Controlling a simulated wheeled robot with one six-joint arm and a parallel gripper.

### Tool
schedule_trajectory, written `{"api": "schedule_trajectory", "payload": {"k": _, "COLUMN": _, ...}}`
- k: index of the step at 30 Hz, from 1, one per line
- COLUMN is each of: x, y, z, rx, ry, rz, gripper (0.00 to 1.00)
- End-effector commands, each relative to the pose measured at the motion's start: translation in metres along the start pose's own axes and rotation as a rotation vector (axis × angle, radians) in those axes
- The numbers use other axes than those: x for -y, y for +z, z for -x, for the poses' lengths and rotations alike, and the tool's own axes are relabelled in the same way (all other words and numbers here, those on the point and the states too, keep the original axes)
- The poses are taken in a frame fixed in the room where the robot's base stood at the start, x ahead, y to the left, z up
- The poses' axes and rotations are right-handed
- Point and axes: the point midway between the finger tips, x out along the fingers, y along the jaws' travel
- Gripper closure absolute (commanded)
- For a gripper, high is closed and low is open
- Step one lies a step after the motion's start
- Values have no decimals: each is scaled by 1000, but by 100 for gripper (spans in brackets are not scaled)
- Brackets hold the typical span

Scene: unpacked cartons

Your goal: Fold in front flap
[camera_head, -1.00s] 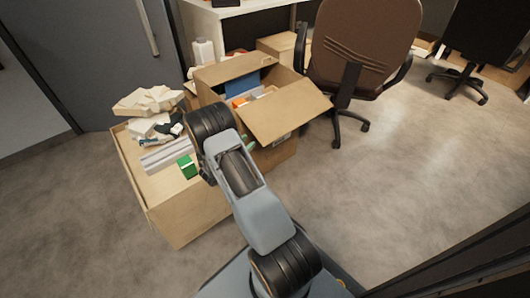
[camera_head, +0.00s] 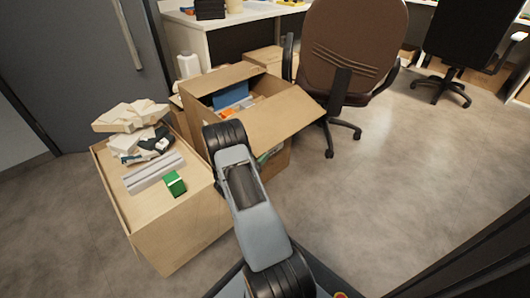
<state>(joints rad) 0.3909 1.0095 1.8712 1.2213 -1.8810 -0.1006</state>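An open cardboard carton (camera_head: 205,86) stands left of centre, with a blue item (camera_head: 231,95) and other packed things inside. Its front flap (camera_head: 270,122) is folded outward and slopes down toward the right. Another flap stands up at the back left rim. My arm reaches up from the bottom of the picture to the carton's front left corner. My gripper itself is hidden behind the arm's dark wrist joint, so its fingers and any contact with the flap do not show.
A closed carton (camera_head: 180,235) at the left bears white foam pieces (camera_head: 131,116), a grey bar (camera_head: 154,171) and a green box (camera_head: 174,183). A brown office chair (camera_head: 350,50) stands close behind the flap. Bare floor (camera_head: 400,190) lies to the right.

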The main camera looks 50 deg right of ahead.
Motion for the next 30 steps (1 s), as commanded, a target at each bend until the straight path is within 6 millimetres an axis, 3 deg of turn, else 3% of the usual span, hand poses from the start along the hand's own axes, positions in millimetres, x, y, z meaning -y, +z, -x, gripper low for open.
{"api": "schedule_trajectory", "payload": {"k": 6, "x": -1, "y": 1, "z": -20, "rx": 0, "ry": 3, "rz": 0, "gripper": 65}}
{"api": "schedule_trajectory", "payload": {"k": 18, "x": -1, "y": 0, "z": -24, "rx": 0, "ry": 2, "rz": 1, "gripper": 65}}
{"api": "schedule_trajectory", "payload": {"k": 30, "x": -1, "y": 0, "z": -24, "rx": 0, "ry": 2, "rz": 1, "gripper": 100}}
